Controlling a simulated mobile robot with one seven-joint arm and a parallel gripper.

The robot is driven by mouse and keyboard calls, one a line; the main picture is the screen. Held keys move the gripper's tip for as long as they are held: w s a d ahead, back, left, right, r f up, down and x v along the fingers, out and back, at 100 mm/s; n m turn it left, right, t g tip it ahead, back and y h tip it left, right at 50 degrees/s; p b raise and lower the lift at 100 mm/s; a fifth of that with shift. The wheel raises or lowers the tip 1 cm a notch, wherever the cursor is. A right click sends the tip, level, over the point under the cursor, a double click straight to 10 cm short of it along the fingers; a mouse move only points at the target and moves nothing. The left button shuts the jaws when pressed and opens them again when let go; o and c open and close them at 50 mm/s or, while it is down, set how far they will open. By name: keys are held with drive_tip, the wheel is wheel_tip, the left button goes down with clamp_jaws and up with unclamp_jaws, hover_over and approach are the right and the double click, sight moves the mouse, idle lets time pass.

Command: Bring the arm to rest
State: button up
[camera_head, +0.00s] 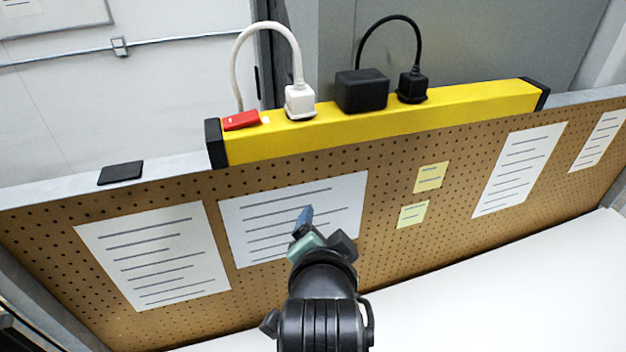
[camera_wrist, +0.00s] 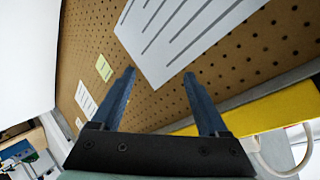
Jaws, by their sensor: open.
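My gripper (camera_head: 304,222) is in front of the brown pegboard (camera_head: 390,215), over the middle lined sheet (camera_head: 340,190) in the head view. In the wrist view, the two blue fingers of my gripper (camera_wrist: 160,80) stand apart with nothing between them. The pegboard (camera_wrist: 150,105) and a lined sheet (camera_wrist: 180,35) lie beyond the fingertips. I cannot tell the exact distance to the board.
A yellow power strip (camera_head: 385,125) runs along the board's top edge, with a red switch (camera_head: 241,120), a white plug (camera_head: 300,102) and black plugs (camera_head: 361,91). A white surface (camera_head: 500,285) lies clear below the board at right.

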wheel_tip(320, 180, up, 14)
drive_tip(key=w+n+t, duration=0.1)
drive_tip(key=n+t, duration=0.2)
drive_tip(key=t, duration=0.2)
drive_tip(key=s+r+n+t, duration=0.3)
drive_tip(key=s+r+t, duration=0.2)
drive_tip(key=r, duration=0.8)
drive_tip(key=s+a+r+n+t, duration=0.1)
drive_tip(key=s+r+n+t, duration=0.2)
drive_tip(key=r, duration=1.1)
drive_tip(key=s+t, duration=0.2)
drive_tip(key=s, duration=0.2)
drive_tip(key=shift+s+a+n+y, duration=0.15)
drive_tip(key=shift+a+n+y, duration=0.15)
drive_tip(key=shift+n, duration=0.1)
